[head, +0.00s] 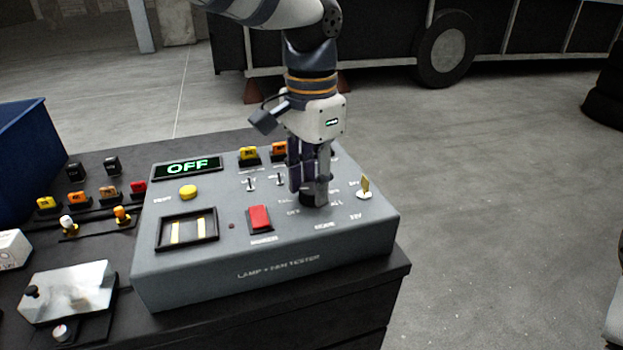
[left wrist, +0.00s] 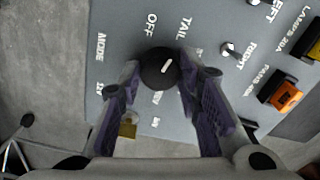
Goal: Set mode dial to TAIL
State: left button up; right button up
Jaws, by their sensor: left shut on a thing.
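The grey lamp and fan tester (head: 280,268) stands on a dark bench. Its green display (head: 187,168) reads OFF. My left gripper (head: 312,200) points down over the black mode dial (head: 314,202), which its fingers mostly hide. In the left wrist view, the two fingers (left wrist: 157,95) are on either side of the round dial (left wrist: 155,72) and shut on it. The dial's white mark slants up and to the right, roughly toward the TAIL label (left wrist: 183,29). The OFF label (left wrist: 151,25) is just left of TAIL.
A red rocker switch (head: 260,218) and two small toggles (head: 265,181) are left of the gripper. A yellow-tipped key switch (head: 365,189) is close on its right. Orange and yellow plugs (head: 264,152) stand behind. A blue bin (head: 22,143) is far left.

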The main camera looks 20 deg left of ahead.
aim_at(311, 189)
pick_arm(q)
jog(key=shift+s+f, duration=0.1)
jog(key=shift+f, duration=0.2)
jog(key=o, duration=1.2)
jog(key=shift+c, duration=0.2)
jog(key=shift+r, duration=0.1)
notch_tip(311, 189, up, 12)
